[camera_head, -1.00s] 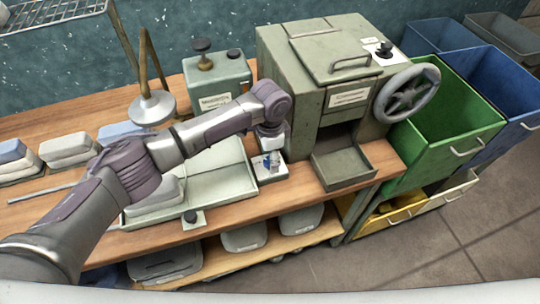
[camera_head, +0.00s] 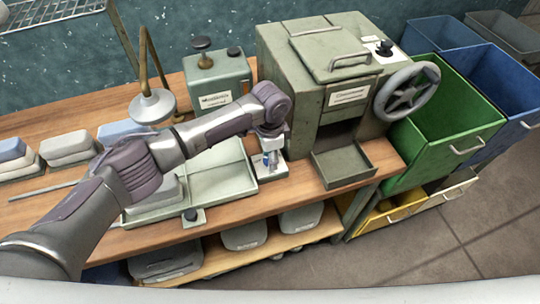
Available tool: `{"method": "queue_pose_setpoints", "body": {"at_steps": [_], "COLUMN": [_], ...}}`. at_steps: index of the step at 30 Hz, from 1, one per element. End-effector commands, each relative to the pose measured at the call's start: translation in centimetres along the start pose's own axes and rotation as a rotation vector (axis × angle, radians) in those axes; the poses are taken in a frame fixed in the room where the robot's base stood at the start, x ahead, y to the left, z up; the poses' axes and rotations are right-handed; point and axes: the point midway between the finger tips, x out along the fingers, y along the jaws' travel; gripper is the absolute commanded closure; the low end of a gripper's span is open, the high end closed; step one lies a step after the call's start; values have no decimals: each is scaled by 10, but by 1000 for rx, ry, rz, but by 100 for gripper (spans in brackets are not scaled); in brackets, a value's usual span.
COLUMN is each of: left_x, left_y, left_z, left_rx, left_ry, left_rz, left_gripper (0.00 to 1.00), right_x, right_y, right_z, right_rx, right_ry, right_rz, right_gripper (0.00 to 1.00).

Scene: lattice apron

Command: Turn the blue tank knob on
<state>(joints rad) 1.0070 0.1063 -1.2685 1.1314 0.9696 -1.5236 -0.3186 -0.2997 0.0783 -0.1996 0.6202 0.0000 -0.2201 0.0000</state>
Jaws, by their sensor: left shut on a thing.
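The blue knob (camera_head: 265,160) is a small blue patch on a small pale plate (camera_head: 277,174) at the right end of the shallow green tray (camera_head: 215,183). My left gripper (camera_head: 270,157) reaches over the tray from the left and points down at this plate. Its fingers are shut on the knob and hide most of it. I cannot clearly make out the knob's angle. My right gripper is not in view.
A green machine (camera_head: 300,75) with a handwheel (camera_head: 407,90) and open chute (camera_head: 343,167) stands just right. A labelled box (camera_head: 218,85) and a lamp-like fixture (camera_head: 152,107) stand behind. A dark knob (camera_head: 190,215) sits at the tray's front.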

Motion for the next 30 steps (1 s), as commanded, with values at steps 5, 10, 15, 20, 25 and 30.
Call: {"method": "queue_pose_setpoints", "body": {"at_steps": [5, 10, 15, 20, 25, 30], "left_x": [-1, -1, -1, -1, -1, -1], "left_y": [0, 0, 0, 0, 0, -1], "left_z": [0, 0, 0, 0, 0, -1], "left_rx": [57, 169, 320, 473, 635, 797], "left_ry": [1, 0, 0, 0, 1, 1], "left_rz": [1, 1, 1, 1, 0, -2], "left_gripper": [94, 94, 94, 94, 94, 94], "right_x": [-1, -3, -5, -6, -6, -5], "right_y": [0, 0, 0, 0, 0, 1], "right_z": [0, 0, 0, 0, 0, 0], "right_rx": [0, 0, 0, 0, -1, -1], "right_ry": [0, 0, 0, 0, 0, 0], "right_rz": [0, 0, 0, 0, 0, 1], "right_gripper": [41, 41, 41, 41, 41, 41]}}
